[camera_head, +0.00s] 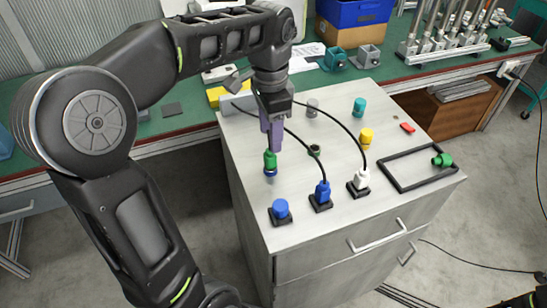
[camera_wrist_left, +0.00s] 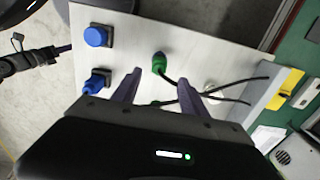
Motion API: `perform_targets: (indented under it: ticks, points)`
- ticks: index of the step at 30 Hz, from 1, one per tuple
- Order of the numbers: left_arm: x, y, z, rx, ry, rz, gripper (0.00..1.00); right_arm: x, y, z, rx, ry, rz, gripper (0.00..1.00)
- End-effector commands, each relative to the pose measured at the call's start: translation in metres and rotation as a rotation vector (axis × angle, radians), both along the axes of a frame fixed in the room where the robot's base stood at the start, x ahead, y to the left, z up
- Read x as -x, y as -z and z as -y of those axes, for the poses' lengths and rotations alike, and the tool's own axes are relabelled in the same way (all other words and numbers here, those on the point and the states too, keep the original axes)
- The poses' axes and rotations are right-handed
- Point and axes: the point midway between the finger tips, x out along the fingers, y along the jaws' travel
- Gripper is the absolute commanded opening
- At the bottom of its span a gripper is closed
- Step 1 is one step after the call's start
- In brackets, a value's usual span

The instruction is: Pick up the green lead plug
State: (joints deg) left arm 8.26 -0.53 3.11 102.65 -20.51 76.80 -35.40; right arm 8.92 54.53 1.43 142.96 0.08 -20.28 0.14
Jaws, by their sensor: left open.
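The green lead plug (camera_head: 270,160) stands upright on the cabinet top (camera_head: 240,125), with a dark blue part at its foot. In the left wrist view the green plug (camera_wrist_left: 160,62) lies just beyond the gap between my fingertips, with a dark lead running from it. My left gripper (camera_head: 272,145) points down right above the plug, open and empty; its two purple fingers also show in the left wrist view (camera_wrist_left: 160,80). A dark, purple-tipped part at the left edge of that view looks like my right gripper (camera_wrist_left: 62,48); its jaws are unclear.
A blue plug (camera_head: 322,192) and a white plug (camera_head: 360,180) with black leads stand on the right. A blue cap (camera_head: 280,210) is in front. A black frame (camera_head: 400,184) with another green piece (camera_head: 442,160) lies at right. A yellow piece (camera_head: 366,137) stands behind.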

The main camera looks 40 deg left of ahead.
Motion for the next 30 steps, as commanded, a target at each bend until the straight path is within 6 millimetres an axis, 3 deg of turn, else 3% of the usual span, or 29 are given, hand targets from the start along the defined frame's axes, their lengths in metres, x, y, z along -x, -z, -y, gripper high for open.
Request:
perform_targets:
  ticks: [7,19,30]
  points:
    - [0.001,0.024,0.0,0.0,-0.001,-0.004,0.51,0.0,-0.001,0.0,0.0,0.0,0.001,0.44]
    - [0.001,0.03,0.0,0.0,-0.001,-0.002,0.51,0.0,-0.003,0.0,0.001,0.001,-0.001,0.44]
    - [0.004,0.076,0.001,0.001,-0.001,-0.003,0.51,0.001,-0.011,0.001,0.004,0.002,-0.004,0.44]
